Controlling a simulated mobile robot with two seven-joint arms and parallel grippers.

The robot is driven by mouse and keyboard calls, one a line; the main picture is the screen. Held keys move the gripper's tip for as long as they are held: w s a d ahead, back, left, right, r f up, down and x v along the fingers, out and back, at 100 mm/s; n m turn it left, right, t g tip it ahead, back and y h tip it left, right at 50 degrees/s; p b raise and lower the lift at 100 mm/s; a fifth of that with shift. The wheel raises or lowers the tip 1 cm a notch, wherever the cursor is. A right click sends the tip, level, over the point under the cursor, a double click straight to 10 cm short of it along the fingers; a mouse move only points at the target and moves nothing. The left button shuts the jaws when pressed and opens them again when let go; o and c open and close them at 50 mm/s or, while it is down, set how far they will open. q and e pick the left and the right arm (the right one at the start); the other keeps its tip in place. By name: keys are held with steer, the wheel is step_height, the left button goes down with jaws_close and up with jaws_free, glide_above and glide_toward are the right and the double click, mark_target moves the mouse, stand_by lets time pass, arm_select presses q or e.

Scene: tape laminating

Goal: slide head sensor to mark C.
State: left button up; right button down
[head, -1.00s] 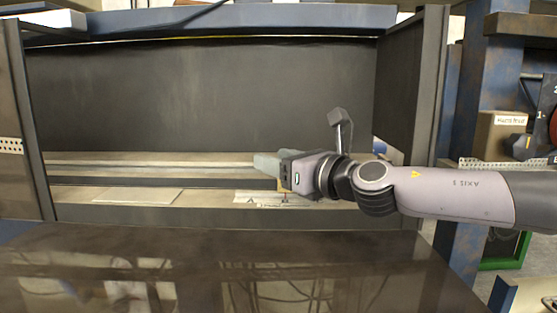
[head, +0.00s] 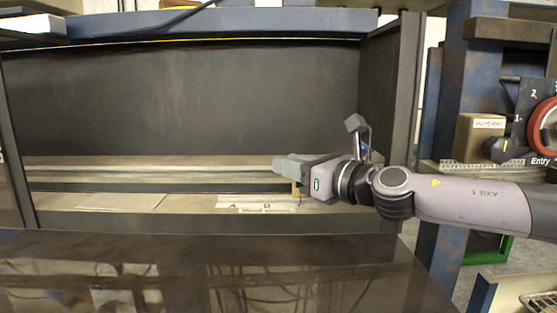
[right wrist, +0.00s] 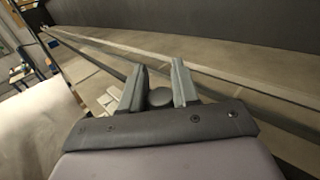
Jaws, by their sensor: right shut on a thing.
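My right gripper (head: 280,166) reaches into the long recess from the right, low over the rail (head: 150,187). In the right wrist view its two grey fingers (right wrist: 158,88) are shut on a round dark knob, the head sensor (right wrist: 158,97). In the head view the knob is hidden by the fingers, but a small yellowish part with a red pointer (head: 299,192) shows below the gripper. A white scale strip (head: 250,204) lies in front of the rail. Letters A and B are readable left of the pointer; mark C is not readable. My left gripper is not in view.
A blank pale plate (head: 120,200) lies left of the scale. The recess has a dark back wall (head: 190,100) and a right side wall (head: 390,110). A glossy dark surface (head: 200,270) lies in front. The rail to the left is clear.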

steer(key=shift+d, duration=0.25)
steer(key=shift+w, duration=0.1)
steer(key=c, duration=0.9)
jaws_free()
steer(key=shift+d, duration=0.15)
steer(key=shift+v, duration=3.65)
